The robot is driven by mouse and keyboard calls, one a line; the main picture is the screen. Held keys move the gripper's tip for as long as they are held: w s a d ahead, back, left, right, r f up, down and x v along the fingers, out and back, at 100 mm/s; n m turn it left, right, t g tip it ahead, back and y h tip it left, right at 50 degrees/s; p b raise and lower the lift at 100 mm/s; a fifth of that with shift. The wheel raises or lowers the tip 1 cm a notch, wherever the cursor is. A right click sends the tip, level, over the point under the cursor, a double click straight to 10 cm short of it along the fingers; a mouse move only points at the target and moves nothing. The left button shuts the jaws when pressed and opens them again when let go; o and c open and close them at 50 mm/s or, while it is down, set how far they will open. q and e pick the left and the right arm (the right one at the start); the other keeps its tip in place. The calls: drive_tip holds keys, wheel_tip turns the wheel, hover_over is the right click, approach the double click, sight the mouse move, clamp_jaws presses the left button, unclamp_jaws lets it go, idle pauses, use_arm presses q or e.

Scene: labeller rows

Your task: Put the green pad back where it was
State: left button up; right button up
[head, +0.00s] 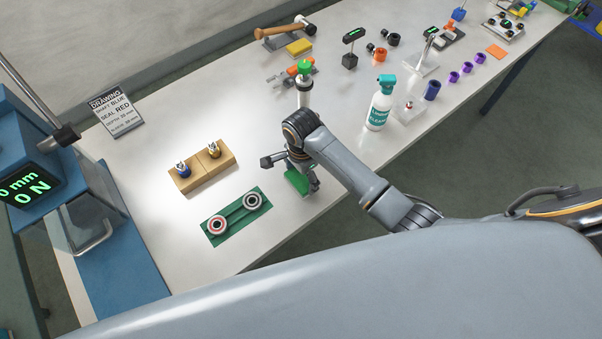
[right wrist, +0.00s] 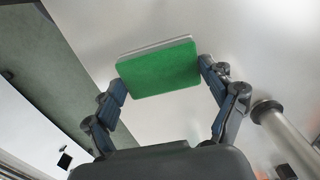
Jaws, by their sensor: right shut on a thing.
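The green pad (head: 297,183) is a small flat block, seen below my right gripper (head: 289,172) near the table's front edge. In the right wrist view the pad (right wrist: 160,68) sits between the two fingertips, its broad green face toward the camera and a pale layer along its far edge. The right gripper is shut on it. Whether the pad touches the table cannot be told. My left gripper is not in view.
A green tray (head: 236,214) with two ring parts and a wooden block (head: 200,172) with two small parts lie to the left. A post with a green top (head: 304,82) stands behind the gripper. A teal-capped bottle (head: 379,108) stands right. White table between is clear.

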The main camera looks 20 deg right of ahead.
sight(301, 178)
drive_tip(key=o, duration=0.9)
drive_tip(key=shift+c, duration=0.2)
wheel_tip(301, 178, up, 7)
drive_tip(key=shift+r+b, duration=0.2)
drive_tip(key=shift+b, duration=0.8)
wheel_tip(301, 178, up, 5)
drive_tip(key=shift+f+p, duration=0.15)
drive_tip(key=shift+p, duration=0.9)
drive_tip(key=shift+s+f, duration=0.1)
